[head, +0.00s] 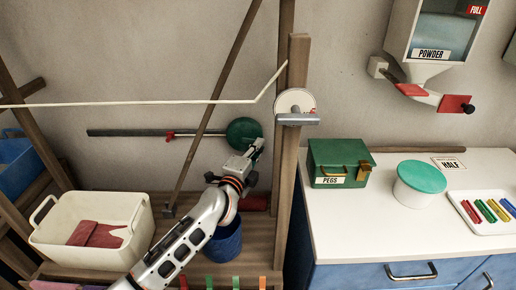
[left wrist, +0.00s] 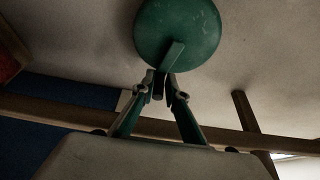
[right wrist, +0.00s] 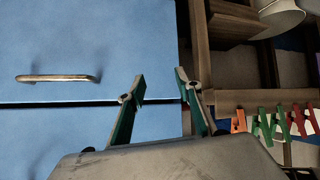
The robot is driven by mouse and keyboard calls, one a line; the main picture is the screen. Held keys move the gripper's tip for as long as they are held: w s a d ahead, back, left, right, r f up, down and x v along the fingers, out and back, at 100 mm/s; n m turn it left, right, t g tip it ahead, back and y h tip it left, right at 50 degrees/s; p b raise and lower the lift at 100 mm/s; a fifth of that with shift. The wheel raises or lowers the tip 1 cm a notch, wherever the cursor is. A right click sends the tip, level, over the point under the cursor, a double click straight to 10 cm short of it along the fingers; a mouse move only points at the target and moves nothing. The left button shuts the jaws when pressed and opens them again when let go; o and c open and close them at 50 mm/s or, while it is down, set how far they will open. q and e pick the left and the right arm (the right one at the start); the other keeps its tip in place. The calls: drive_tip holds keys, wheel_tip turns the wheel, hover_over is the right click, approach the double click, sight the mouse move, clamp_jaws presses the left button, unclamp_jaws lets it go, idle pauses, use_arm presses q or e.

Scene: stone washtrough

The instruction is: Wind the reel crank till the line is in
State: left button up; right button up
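The pale line (head: 140,103) runs across from the left and bends up to the wooden post. A round white reel (head: 296,100) with a grey bar below it sits on this post. Lower left of it is a green disc (head: 243,131), large in the left wrist view (left wrist: 178,28), with a flat green crank arm (left wrist: 174,56). My left gripper (head: 257,147) is at the disc's lower right; its fingertips (left wrist: 160,84) are nearly together around a small dark handle at the arm's end. My right gripper (right wrist: 158,88) is open and empty, outside the head view.
A cream tub (head: 62,248) with red cloth stands at left, a blue bucket (head: 224,243) below my left arm. The counter (head: 370,225) at right holds a green peg box (head: 338,162) and a lidded tub (head: 418,185). Blue drawers (right wrist: 90,50) and hanging pegs (right wrist: 270,125) are near my right gripper.

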use_arm(q)
drive_tip(key=o, duration=0.3)
drive_tip(key=shift+f, duration=0.2)
drive_tip(key=shift+o, duration=0.2)
drive_tip(key=shift+r, duration=0.15)
drive_tip(key=v, duration=1.2)
use_arm(e)
drive_tip(key=shift+w+d+r, duration=0.1)
drive_tip(key=shift+w+r, duration=0.1)
drive_tip(key=shift+w, duration=0.1)
